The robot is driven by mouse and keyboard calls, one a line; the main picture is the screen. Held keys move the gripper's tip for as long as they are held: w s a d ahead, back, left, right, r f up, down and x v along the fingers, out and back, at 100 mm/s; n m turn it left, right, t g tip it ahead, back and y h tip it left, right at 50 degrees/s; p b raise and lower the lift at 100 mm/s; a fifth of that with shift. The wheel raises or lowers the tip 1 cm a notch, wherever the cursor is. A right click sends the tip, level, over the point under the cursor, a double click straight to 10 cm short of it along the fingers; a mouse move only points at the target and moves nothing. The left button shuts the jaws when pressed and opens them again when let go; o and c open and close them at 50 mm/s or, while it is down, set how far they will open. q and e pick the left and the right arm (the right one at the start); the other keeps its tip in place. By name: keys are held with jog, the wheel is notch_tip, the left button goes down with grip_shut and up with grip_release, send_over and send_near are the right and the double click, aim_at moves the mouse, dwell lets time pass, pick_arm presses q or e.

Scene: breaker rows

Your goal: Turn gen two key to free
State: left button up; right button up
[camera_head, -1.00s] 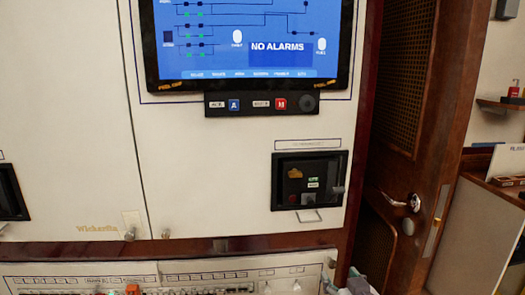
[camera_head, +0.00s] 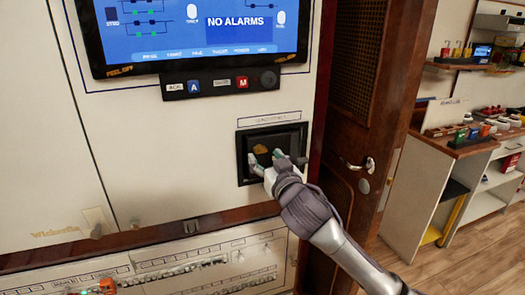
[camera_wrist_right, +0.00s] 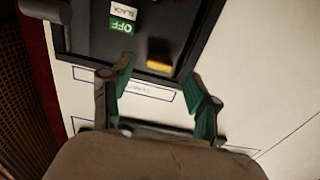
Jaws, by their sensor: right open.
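A black recessed control panel (camera_head: 241,165) is set in the cream cabinet front, under a label plate. My right gripper (camera_head: 268,160) is open in front of it, its arm coming from the lower right and hiding much of the panel. In the right wrist view the panel appears upside down, with a green OFF label (camera_wrist_right: 122,25), a white BLACK label (camera_wrist_right: 123,11) and a yellow piece (camera_wrist_right: 160,63). The open right fingers (camera_wrist_right: 158,75) frame the panel's edge near the yellow piece, with nothing between them. I cannot make out the gen two key. My left gripper is out of view.
A blue screen (camera_head: 190,25) reading NO ALARMS hangs above, with a button strip (camera_head: 220,84) beneath. A wooden door (camera_head: 350,120) with a handle stands right of the cabinet. A long breaker panel (camera_head: 190,275) lies below. Shelves and open floor show at far right.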

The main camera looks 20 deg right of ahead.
aim_at(260, 150)
jog(key=shift+w, duration=1.45)
grip_shut()
